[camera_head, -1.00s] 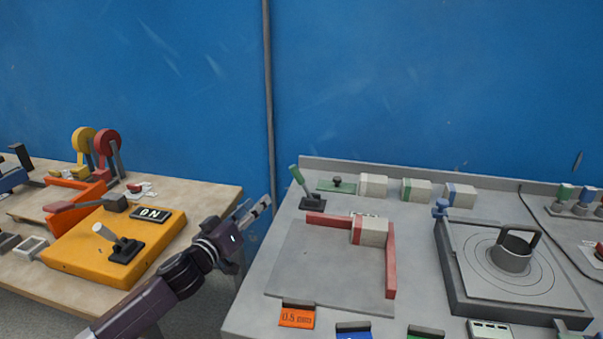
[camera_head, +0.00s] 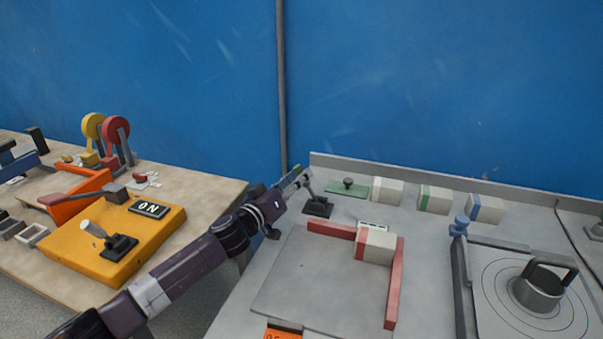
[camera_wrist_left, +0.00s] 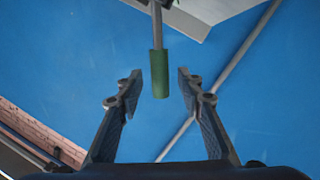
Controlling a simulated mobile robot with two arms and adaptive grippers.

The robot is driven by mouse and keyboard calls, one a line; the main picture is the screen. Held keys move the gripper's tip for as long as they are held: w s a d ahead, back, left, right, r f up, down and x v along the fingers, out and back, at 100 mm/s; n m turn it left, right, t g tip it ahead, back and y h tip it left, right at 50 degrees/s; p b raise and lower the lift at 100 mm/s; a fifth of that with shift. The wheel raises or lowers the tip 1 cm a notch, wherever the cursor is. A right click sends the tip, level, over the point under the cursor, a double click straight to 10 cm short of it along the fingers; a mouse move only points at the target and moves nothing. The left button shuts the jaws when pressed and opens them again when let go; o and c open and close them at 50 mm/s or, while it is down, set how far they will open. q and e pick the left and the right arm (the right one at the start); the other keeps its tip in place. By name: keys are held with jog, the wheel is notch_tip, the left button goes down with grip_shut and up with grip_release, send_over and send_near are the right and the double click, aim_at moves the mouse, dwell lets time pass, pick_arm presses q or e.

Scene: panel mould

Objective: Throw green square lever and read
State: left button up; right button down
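The green-handled lever stands on a black base (camera_head: 317,207) at the back left of the grey table. Its green grip (camera_wrist_left: 159,74) shows in the left wrist view between the two fingers, with a gap on each side. My left gripper (camera_head: 301,183) is at the lever's upper part in the head view and partly covers the grip. In the left wrist view the left gripper (camera_wrist_left: 157,88) is open. A small white display (camera_head: 373,225) lies behind the red-edged plate; its text is too small to read. My right gripper is not in view.
A green plate with a black knob (camera_head: 348,183) and several coloured blocks stand along the table's back edge. A red L-shaped fence (camera_head: 394,275) holds a red-and-white block (camera_head: 376,246). An orange box (camera_head: 140,232) with a lever and "ON" sign stands on the left table.

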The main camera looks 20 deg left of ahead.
pick_arm(q)
jog(key=shift+w+d, duration=0.2)
jog(key=shift+w, duration=0.45)
jog(key=shift+w+d, duration=0.1)
jog(key=shift+w, duration=0.45)
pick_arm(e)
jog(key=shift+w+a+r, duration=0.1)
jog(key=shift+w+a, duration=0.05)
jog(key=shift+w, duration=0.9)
pick_arm(q)
jog(key=shift+c, duration=0.3)
jog(key=c, duration=0.5)
grip_shut()
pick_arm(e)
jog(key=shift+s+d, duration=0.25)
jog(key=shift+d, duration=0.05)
